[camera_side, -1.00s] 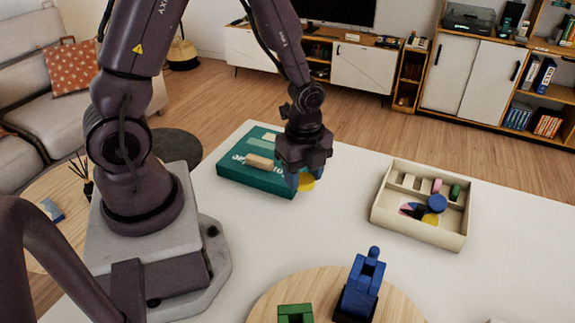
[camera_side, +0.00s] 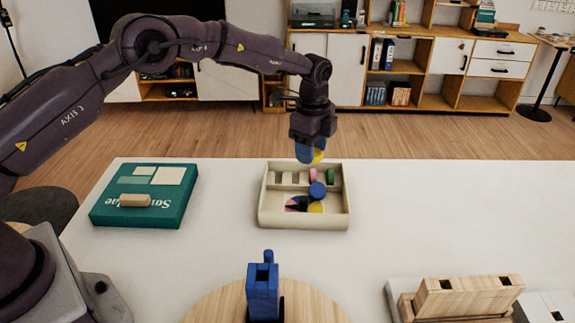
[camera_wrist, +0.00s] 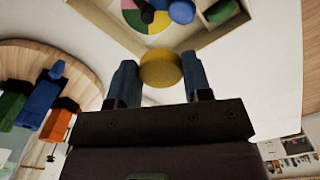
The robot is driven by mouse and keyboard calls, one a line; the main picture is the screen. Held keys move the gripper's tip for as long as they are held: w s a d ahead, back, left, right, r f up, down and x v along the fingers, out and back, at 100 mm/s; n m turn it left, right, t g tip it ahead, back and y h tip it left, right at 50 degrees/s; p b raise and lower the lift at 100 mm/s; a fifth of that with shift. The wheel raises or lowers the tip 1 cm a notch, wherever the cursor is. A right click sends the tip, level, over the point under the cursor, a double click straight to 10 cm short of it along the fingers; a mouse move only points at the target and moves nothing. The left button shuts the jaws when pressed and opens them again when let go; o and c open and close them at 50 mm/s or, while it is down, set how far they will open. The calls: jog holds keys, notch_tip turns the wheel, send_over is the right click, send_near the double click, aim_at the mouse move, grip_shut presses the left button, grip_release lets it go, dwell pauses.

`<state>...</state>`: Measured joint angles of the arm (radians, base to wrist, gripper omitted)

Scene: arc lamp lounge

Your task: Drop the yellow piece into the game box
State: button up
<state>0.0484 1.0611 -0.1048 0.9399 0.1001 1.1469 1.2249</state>
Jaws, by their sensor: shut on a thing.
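The yellow piece (camera_wrist: 160,69) is a round disc held between the two blue fingers of my gripper (camera_wrist: 158,80) in the wrist view. In the side view the yellow piece (camera_side: 318,155) shows at the fingertips of my gripper (camera_side: 310,154), partly hidden by a finger. The game box (camera_side: 303,221) is an open cream tray on the white table. My gripper is above the box's far right part, apart from it. Inside the box lie a blue disc (camera_side: 317,190), a pink piece (camera_side: 312,174), a green piece (camera_side: 330,175) and a multicoloured wheel.
A teal box lid (camera_side: 112,208) with a small wooden block (camera_side: 135,200) on it lies left of the game box. A blue tower piece (camera_side: 263,288) stands on a round wooden board (camera_side: 215,303) in front. A wooden rack (camera_side: 462,298) stands at front right. The table right of the box is clear.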

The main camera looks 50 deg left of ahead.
jog(key=shift+w+a+r, duration=0.1)
jog(key=shift+w+r, duration=0.1)
jog(key=shift+r, duration=0.45)
jog(key=shift+w+r, duration=0.15)
jog(key=shift+r, duration=0.45)
jog(key=shift+s+f+n, duration=0.25)
jog(key=shift+f+n, duration=0.05)
jog(key=shift+f, duration=2.85)
jog(key=o, duration=1)
jog(key=shift+c, duration=0.2)
jog(key=shift+r, duration=0.1)
notch_tip(320, 180, up, 13)
